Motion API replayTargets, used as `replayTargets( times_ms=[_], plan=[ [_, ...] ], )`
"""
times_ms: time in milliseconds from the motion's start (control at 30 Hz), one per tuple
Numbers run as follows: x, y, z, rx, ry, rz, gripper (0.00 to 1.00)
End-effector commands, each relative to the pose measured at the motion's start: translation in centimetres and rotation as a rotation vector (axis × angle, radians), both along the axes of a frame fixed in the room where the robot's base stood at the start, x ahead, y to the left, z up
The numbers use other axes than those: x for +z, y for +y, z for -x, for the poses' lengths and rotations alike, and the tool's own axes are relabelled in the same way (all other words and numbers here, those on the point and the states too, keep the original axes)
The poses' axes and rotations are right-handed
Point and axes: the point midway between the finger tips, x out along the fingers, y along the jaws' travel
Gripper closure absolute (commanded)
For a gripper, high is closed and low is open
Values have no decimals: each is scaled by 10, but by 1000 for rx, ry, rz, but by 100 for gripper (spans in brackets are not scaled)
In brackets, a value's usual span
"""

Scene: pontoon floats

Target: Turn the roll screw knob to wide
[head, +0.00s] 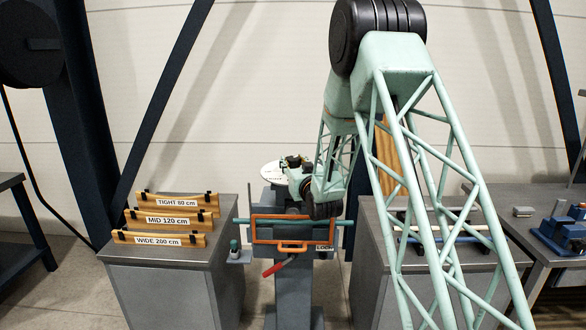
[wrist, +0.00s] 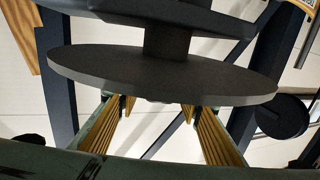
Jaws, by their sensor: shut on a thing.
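The bending machine (head: 293,285) stands in the middle of the head view, with a pale round dial plate (head: 272,174) on top, partly covered by my gripper. My gripper (head: 297,166) is low over that top. In the wrist view its two yellow-padded fingers (wrist: 157,108) reach up to a dark round disc with a short stem (wrist: 165,75), and the disc's edge covers their tips. My gripper is shut on the roll screw knob, whose grasped part is mostly hidden. The dial markings are too small to read.
An orange frame (head: 283,242), a teal tube (head: 245,221) and a red lever (head: 273,268) sit on the machine's front. Left bench (head: 185,262) holds wooden templates labelled TIGHT 80 cm, MID 120 cm and WIDE 200 cm (head: 158,240). A right bench (head: 375,255) stands close behind my arm.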

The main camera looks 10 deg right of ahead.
Motion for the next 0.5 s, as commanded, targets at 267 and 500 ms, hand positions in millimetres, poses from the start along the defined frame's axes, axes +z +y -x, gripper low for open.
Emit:
replayTargets(
  times_ms=[267, 500],
  plan=[
    [-3, 3, 0, -90, -1, 0, 78],
    [-2, 2, 0, -175, -1, -1, 78]
  ],
)
